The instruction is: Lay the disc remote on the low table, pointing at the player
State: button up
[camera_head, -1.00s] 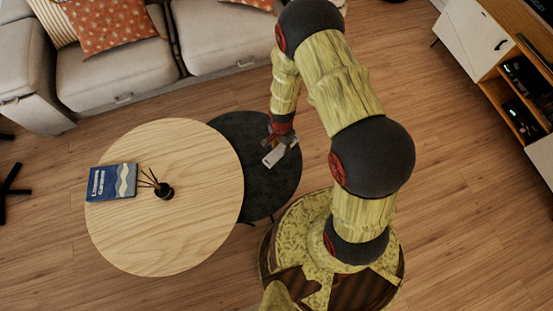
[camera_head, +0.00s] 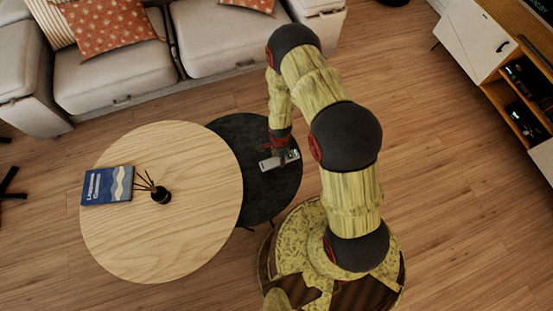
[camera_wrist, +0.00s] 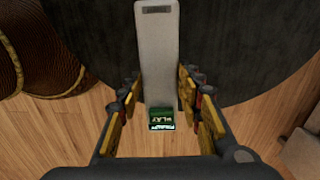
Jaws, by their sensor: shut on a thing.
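The disc remote (camera_head: 270,164) is a slim pale grey bar in my gripper (camera_head: 281,151), over the dark round low table (camera_head: 252,128). In the wrist view the remote (camera_wrist: 157,60) stretches away between the fingers of my gripper (camera_wrist: 162,104), with a green end marked "PLAY" nearest me. The dark table top (camera_wrist: 240,50) lies beyond and below it; I cannot tell whether the remote touches it. In the head view the remote lies nearly crosswise. Devices with small lights, one perhaps the player (camera_head: 527,76), sit in the cabinet shelves at the right.
A round light-wood table (camera_head: 190,235) overlaps the dark table at the left, bearing a blue book (camera_head: 107,186) and a dark reed pot (camera_head: 161,196). A grey sofa (camera_head: 115,80) stands behind. Open wooden floor (camera_head: 430,150) lies between my arm and the cabinet (camera_head: 475,45).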

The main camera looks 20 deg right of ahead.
aim_at(276, 158)
jog(key=w+f, duration=0.1)
jog(key=f, duration=0.1)
jog(key=w+f+b, duration=0.1)
jog(key=w+f, duration=0.1)
jog(key=f, duration=0.1)
jog(key=shift+w, duration=0.2)
jog(key=shift+w+f+b, duration=0.2)
jog(key=shift+f+b, duration=0.25)
jog(key=shift+f, duration=0.45)
jog(key=shift+w+f+b, duration=0.15)
jog(key=shift+f+b, duration=0.25)
jog(key=shift+f, duration=0.5)
jog(key=shift+f, duration=0.15)
jog(key=o, duration=1.3)
jog(key=shift+o, duration=0.2)
